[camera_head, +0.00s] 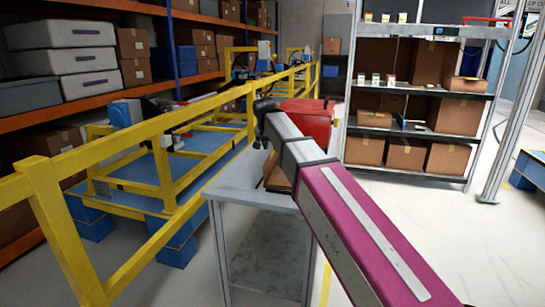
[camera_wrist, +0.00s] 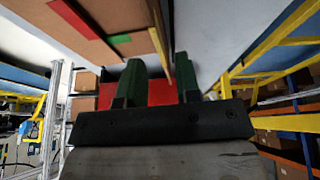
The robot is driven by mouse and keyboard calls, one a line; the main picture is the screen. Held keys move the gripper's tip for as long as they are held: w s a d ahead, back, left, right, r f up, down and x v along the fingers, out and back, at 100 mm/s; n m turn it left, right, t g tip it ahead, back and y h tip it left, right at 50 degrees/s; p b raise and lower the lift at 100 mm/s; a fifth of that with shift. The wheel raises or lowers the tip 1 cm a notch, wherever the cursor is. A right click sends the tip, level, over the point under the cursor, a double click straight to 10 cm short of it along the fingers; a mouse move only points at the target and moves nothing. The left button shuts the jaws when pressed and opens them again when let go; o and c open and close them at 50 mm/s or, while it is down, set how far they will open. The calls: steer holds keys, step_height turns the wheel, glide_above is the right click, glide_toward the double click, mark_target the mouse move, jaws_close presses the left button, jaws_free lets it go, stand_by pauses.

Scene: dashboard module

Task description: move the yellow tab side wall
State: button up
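In the wrist view my gripper (camera_wrist: 157,75) has its two dark fingers apart, with a clear gap between them. A thin upright brown panel edge with a yellow strip (camera_wrist: 158,48) reaches into the space between the fingers; I cannot tell whether it touches either one. It looks like the yellow tab side wall. It adjoins a wider brown panel (camera_wrist: 50,12) with a red strip and a green patch (camera_wrist: 120,38). In the head view a brown piece (camera_head: 279,180) shows on the grey table beneath my arm, mostly hidden. The fingertips are hidden there.
The grey table (camera_head: 243,190) stands beside a yellow railing (camera_head: 165,120). A red box (camera_head: 308,122) is behind my arm; red also shows beyond the fingers in the wrist view. A shelf of cartons (camera_head: 415,140) stands behind at right.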

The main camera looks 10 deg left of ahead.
mark_target(272, 155)
steer(key=x, duration=0.6)
steer(key=shift+w+f, duration=0.1)
steer(key=shift+f, duration=0.2)
jaws_close()
